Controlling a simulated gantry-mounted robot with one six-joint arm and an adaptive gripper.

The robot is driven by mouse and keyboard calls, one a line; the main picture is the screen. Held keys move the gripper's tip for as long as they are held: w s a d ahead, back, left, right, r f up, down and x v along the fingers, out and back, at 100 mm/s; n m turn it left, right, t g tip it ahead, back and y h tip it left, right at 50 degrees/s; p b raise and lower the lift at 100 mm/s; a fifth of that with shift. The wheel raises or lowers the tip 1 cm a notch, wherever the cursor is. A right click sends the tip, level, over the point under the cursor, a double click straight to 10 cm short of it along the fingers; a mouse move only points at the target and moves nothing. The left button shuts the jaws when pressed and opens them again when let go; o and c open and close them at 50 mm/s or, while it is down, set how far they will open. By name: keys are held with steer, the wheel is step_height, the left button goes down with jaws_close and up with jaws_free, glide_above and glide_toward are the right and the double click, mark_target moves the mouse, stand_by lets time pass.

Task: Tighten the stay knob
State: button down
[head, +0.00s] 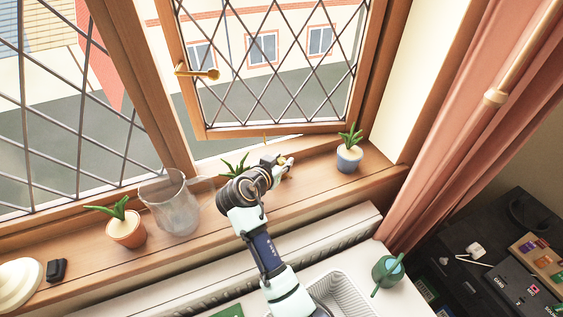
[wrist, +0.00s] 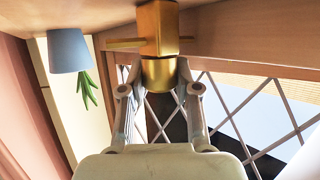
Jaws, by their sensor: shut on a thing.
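The stay knob (wrist: 158,76) is a rounded gold piece below a square gold block (wrist: 157,27) in the wrist view. A thin gold bar (wrist: 124,43) sticks out to the left of the block. My gripper (wrist: 159,68) has its two fingers on either side of the knob and is shut on it. In the head view my gripper (head: 284,164) is at the wooden window sill (head: 315,176), below the open window sash (head: 272,131). There the knob is mostly hidden by my gripper and wrist.
A blue pot with a plant (head: 349,158) stands to the right of my gripper. A glass pitcher (head: 172,205) and a terracotta pot (head: 126,232) stand to the left. Another plant (head: 236,164) is close behind my wrist.

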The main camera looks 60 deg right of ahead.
steer(key=c, duration=0.8)
jaws_free()
steer(key=shift+f, duration=0.1)
